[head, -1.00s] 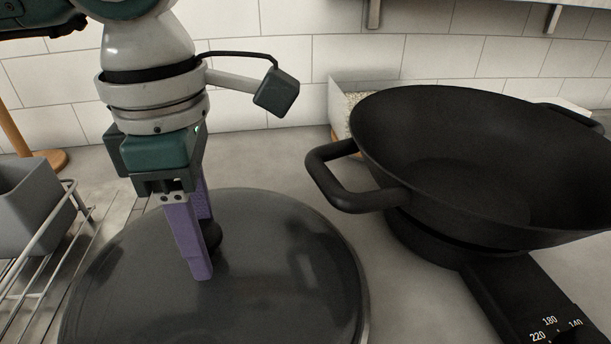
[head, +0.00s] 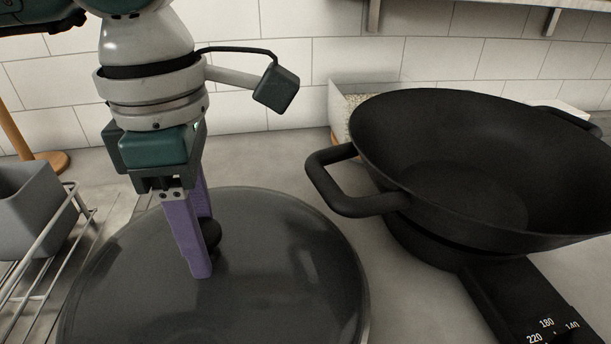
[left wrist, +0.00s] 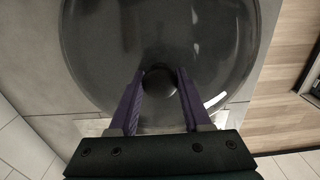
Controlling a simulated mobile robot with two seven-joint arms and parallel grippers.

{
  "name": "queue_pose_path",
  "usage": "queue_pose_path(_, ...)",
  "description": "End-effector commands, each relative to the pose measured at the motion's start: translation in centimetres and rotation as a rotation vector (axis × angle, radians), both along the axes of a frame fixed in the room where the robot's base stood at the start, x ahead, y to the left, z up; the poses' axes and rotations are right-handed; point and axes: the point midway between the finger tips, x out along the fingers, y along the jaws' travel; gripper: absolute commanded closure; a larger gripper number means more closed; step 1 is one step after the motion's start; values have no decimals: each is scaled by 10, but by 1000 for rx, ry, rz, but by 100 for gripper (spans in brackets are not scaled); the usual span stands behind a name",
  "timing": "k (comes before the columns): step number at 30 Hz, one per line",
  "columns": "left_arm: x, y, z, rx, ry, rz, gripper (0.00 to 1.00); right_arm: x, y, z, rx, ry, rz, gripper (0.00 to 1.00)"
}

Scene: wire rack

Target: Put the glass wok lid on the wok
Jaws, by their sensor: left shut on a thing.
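The glass wok lid (head: 285,275) is a large dark see-through disc with a thin rim, at the lower left of the head view. It also fills the upper part of the left wrist view (left wrist: 110,45). My left gripper (head: 204,250) is shut on the lid's round black knob (left wrist: 158,80), with a purple finger on each side. The black wok (head: 455,175) sits empty and uncovered on a black burner at the right, its near loop handle (head: 345,190) pointing toward the lid. The gripper and lid are left of the wok. My right gripper is not in view.
A wire rack (head: 62,250) with a grey bin (head: 30,205) stands at the left edge. A black burner (head: 500,280) with number marks is under the wok. A light box (head: 345,95) stands behind the wok, near the tiled wall. A shelf hangs above.

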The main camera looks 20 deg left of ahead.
Motion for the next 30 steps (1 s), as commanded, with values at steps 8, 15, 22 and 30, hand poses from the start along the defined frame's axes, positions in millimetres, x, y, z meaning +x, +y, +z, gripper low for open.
queue_pose_path(8, 1, 0, 11, -2, -3, 0, 100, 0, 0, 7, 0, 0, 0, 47)
queue_pose_path(15, 1, 0, 14, -1, -4, 0, 100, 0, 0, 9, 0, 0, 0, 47)
queue_pose_path(22, 1, 0, 27, -2, -5, 0, 100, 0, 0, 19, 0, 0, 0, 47)
queue_pose_path(30, 1, 0, 46, -1, -4, 0, 100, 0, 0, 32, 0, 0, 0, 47)
